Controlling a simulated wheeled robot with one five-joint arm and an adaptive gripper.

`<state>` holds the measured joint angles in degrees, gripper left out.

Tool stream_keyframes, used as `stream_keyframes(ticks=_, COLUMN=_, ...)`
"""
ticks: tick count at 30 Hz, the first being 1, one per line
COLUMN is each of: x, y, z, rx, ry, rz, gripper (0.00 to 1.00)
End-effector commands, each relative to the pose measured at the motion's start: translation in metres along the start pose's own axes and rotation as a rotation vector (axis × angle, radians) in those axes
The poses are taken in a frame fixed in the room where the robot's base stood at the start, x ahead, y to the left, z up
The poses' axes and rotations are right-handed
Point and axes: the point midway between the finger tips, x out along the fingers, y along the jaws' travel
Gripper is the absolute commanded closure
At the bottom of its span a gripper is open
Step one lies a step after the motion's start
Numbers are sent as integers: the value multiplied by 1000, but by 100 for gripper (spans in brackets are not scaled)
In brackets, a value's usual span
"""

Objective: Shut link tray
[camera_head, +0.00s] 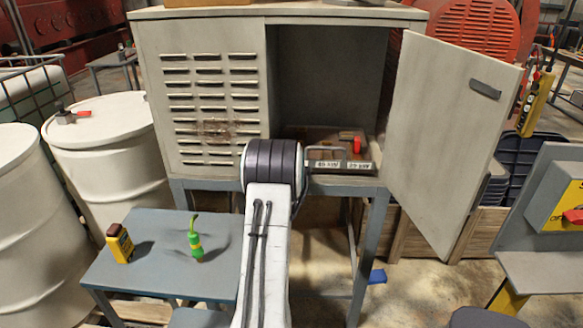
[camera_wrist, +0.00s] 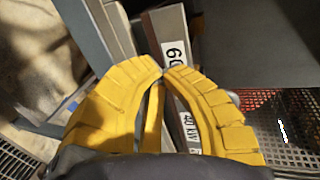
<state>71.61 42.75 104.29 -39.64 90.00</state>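The link tray (camera_head: 358,166) sits low in the open cabinet bay, its labelled front near the front edge of the opening. A grey bar handle (camera_head: 326,150) stands on that front. The wrist view shows the tray front (camera_wrist: 172,25) with labels reading about "60" and "40 kW". My gripper (camera_wrist: 164,72) has yellow fingers whose tips nearly meet, right at the tray front. I cannot tell whether the handle is between them. In the head view, my wrist hides the fingers and the left part of the tray.
The cabinet door (camera_head: 450,130) hangs open to the right. A red knob (camera_head: 357,146) stands behind the tray front. A blue-grey table (camera_head: 160,275) with a green item (camera_head: 195,243) and a yellow device (camera_head: 120,243) is at lower left. White drums (camera_head: 100,130) stand left.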

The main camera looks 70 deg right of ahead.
Motion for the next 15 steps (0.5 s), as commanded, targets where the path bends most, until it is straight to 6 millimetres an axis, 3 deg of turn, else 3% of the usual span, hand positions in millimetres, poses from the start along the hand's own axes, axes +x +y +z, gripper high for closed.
stream_keyframes(ticks=15, x=8, y=-2, z=0, rx=0, ry=0, rz=1, gripper=100)
